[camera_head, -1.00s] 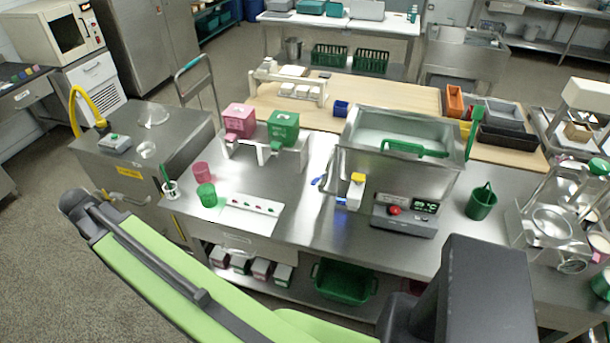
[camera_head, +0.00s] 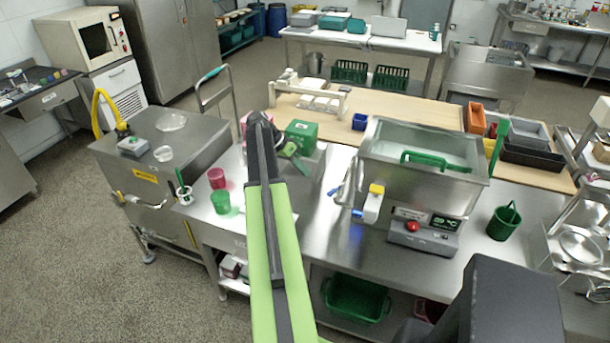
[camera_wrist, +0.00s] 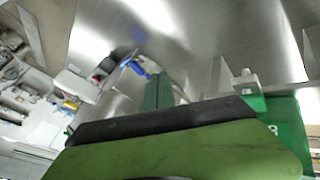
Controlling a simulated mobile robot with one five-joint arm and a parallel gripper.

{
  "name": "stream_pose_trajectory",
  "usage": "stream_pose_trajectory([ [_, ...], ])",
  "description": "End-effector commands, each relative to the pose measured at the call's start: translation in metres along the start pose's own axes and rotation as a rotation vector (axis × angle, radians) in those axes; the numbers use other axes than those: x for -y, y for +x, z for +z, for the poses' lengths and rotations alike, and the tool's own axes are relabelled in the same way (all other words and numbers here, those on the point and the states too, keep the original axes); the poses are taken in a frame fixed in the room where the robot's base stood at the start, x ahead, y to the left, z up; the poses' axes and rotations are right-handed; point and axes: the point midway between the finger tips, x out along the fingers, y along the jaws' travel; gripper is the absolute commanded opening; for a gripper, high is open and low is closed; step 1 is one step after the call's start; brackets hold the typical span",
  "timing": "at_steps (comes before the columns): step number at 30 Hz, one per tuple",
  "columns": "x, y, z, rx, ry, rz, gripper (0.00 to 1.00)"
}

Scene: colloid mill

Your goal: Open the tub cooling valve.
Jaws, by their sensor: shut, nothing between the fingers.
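The steel tub (camera_head: 400,187) stands on the steel bench, with a green handle across its top. A small blue lever (camera_head: 333,192) sits low at its left side, on a pipe; I take it to be the cooling valve. A blue lever (camera_wrist: 136,67) also shows in the wrist view, beyond the fingertips. My gripper (camera_head: 302,166) is shut and empty, in front of the green box and left of the tub. Its dark green fingers (camera_wrist: 158,92) point toward the lever in the wrist view, apart from it. The exact gap is unclear.
The green box (camera_head: 302,136) stands right beside my gripper. A yellow-topped white fitting (camera_head: 373,203) and a control box with a red button (camera_head: 411,227) stand before the tub. Pink (camera_head: 217,178) and green (camera_head: 221,202) cups are at left.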

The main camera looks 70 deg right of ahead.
Motion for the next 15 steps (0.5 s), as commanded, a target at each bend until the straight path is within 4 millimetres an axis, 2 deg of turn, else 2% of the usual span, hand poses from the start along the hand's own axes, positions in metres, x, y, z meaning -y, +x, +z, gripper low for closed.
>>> stream_pose_trajectory([
  [1, 0.004, 0.021, 0.005, 0.001, 0.001, 0.001, 0.00],
  [8, 0.004, 0.070, 0.004, 0.001, 0.000, 0.000, 0.00],
  [12, -0.021, 0.074, 0.002, 0.001, 0.000, 0.000, 0.00],
  [15, -0.030, 0.079, 0.001, 0.000, -0.001, -0.001, 0.00],
])
